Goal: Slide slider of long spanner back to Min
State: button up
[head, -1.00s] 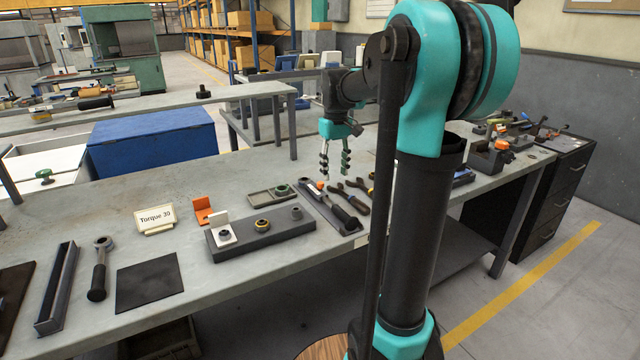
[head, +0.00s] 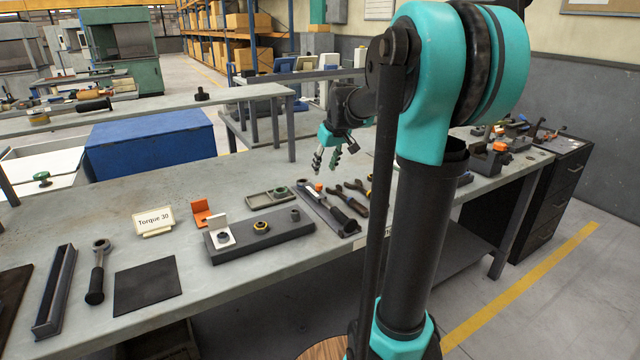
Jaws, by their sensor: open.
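The long spanner (head: 340,213), with a black handle, appears to be the tool lying in a narrow grey tray (head: 312,199) at the middle of the bench. A small orange part (head: 319,186) shows near its far end. The slider and its Min mark are too small to make out. My gripper (head: 326,163) is open and empty, above the bench just beyond the far end of this tray. Its fingers are tilted down and to the left, and they appear apart from the tool.
A grey block with rings (head: 275,239) and a "Torque 30" sign (head: 153,221) stand left of the tray. Pliers (head: 352,199) lie to its right. A short spanner (head: 97,272), an empty narrow tray (head: 56,291) and a black mat (head: 146,286) are at the left.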

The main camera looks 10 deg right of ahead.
aim_at(319, 185)
jog(key=x, duration=0.8)
jog(key=shift+w+f, duration=0.15)
jog(key=shift+f, duration=0.2)
jog(key=shift+c, duration=0.3)
grip_shut()
